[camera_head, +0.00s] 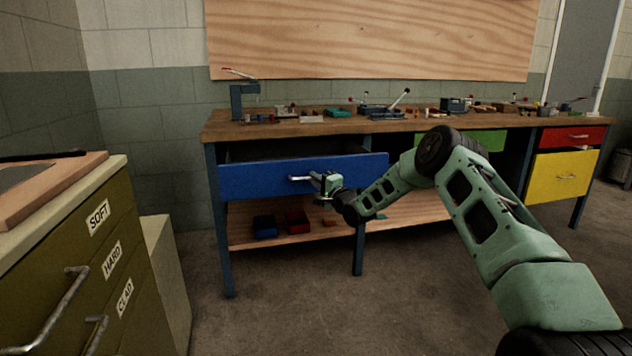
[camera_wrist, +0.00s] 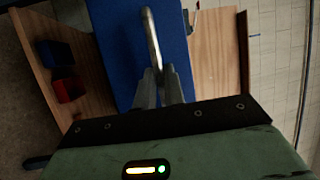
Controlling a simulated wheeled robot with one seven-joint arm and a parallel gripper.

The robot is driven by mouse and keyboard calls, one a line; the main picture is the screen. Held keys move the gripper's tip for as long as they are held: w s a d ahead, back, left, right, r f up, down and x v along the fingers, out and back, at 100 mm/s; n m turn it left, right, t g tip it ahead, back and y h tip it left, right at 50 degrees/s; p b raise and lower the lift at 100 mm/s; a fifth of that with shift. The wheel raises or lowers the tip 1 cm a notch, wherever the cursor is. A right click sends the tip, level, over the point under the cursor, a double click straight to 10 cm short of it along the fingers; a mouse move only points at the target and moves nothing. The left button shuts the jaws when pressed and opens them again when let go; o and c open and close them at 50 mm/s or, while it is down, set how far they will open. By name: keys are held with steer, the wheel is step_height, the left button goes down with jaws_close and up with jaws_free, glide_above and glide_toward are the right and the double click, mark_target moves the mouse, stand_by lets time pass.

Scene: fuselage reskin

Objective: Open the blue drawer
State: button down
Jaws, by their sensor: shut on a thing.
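The blue drawer (camera_head: 262,180) is under the left part of the workbench (camera_head: 345,132). Its front stands forward of the bench frame, with a dark gap above it, so it is partly open. Its silver bar handle (camera_head: 298,179) is at the middle of the front. My gripper (camera_head: 322,181) is at the right end of this handle. In the wrist view, the fingers (camera_wrist: 158,88) are shut on the handle (camera_wrist: 150,35), in front of the blue drawer front (camera_wrist: 120,50). The drawer's inside is hidden in shadow.
A blue bin (camera_head: 265,226) and a red bin (camera_head: 297,221) sit on the lower shelf (camera_head: 340,219). An olive cabinet (camera_head: 95,250) stands at the near left. Tools lie on the benchtop. The floor (camera_head: 300,310) before the drawer is clear.

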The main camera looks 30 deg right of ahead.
steer(key=c, duration=1.5)
jaws_free()
steer(key=p+v, duration=0.2)
steer(key=v, duration=1.5)
steer(key=shift+s, duration=0.2)
steer(key=shift+f, duration=0.1)
